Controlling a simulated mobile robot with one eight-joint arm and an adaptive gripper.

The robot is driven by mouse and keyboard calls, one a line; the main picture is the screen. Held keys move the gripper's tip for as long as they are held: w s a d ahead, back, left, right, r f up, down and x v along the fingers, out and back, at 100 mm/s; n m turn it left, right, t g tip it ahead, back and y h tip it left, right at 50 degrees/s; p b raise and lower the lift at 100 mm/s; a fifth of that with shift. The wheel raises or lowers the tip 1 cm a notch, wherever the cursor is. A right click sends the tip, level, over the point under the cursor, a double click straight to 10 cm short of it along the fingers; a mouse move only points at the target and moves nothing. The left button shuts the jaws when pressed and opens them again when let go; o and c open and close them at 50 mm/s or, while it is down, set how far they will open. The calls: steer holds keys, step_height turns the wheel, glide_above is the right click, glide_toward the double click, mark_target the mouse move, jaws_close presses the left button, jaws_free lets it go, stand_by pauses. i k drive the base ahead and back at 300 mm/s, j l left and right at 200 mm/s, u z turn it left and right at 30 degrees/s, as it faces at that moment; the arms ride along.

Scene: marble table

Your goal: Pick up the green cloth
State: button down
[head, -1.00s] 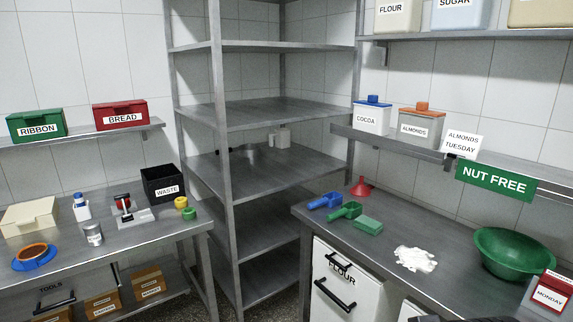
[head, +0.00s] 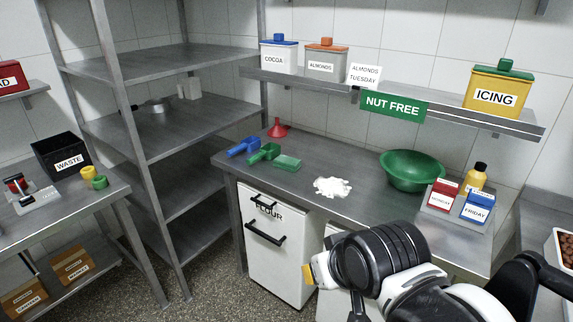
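A small flat green piece, which looks like the folded green cloth (head: 287,162), lies on the right-hand metal counter, just right of a green scoop (head: 265,153). My gripper (head: 312,272) is at the lower middle right, in front of the counter and well short of the cloth. Its end points left, with a small yellow part at the tip. Its fingers are mostly hidden by the black wrist, so I cannot see whether they are open or shut.
On the counter (head: 375,205) are a blue scoop (head: 243,147), a red funnel (head: 277,128), white powder (head: 332,187) and a green bowl (head: 412,171). A shelf with bins and a NUT FREE sign (head: 393,105) hangs above. A white flour bin (head: 275,245) stands below.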

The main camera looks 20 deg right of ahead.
mark_target(291, 164)
steer(key=i+j+z, duration=0.1)
steer(key=i, duration=0.5)
steer(key=i+j+z, duration=0.1)
steer(key=i, duration=0.55)
steer(key=i+j+z, duration=0.1)
steer(key=i, duration=0.5)
steer(key=j, duration=0.1)
